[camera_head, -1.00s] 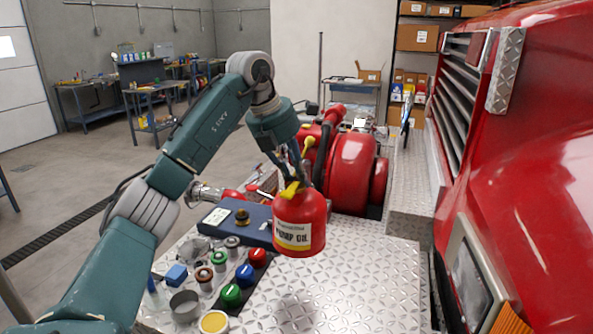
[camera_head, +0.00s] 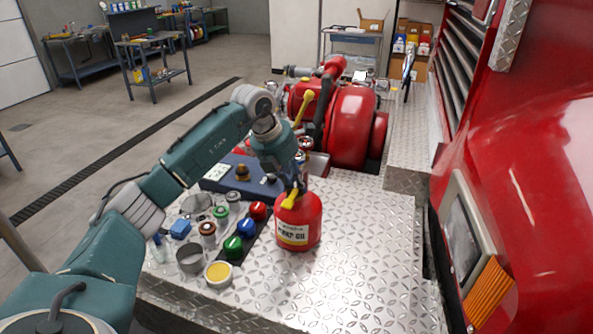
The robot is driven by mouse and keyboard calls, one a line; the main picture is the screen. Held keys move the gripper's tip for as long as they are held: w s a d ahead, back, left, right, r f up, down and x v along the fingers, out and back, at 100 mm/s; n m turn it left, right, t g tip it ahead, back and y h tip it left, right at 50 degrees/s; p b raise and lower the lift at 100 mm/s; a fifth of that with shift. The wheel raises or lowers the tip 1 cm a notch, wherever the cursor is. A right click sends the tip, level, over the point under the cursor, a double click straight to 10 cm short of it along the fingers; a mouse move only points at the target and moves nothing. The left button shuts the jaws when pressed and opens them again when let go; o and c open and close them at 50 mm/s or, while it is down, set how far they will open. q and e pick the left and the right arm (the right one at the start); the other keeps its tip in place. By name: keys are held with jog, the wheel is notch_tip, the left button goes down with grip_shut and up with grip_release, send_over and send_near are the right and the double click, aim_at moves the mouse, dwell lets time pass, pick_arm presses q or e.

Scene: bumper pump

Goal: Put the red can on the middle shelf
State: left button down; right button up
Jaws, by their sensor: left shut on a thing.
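The red can (camera_head: 298,228) has a pale label reading "PUMP OIL" and a yellow spout and trigger at its top. My left gripper (camera_head: 294,190) is shut on the can's top from above. The can hangs upright at or just above the diamond-plate bumper deck (camera_head: 350,265); I cannot tell if its base touches. The fingertips are partly hidden by the yellow part. I cannot tell which is the middle shelf. My right gripper is out of view.
Left of the can are several colored knobs (camera_head: 247,226), a metal cup (camera_head: 190,258), a yellow-filled jar (camera_head: 218,272) and a blue case (camera_head: 240,173). A red pump (camera_head: 350,125) stands behind. The red truck front (camera_head: 530,170) bounds the right. Deck front is clear.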

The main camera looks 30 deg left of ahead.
pick_arm(q)
jog(key=shift+w, duration=0.1)
jog(key=shift+f, duration=0.15)
jog(key=c, duration=1.8)
grip_release()
jog(key=shift+f, duration=0.2)
jog(key=shift+o, duration=0.8)
jog(key=shift+s+r, duration=0.1)
jog(key=shift+s, duration=0.1)
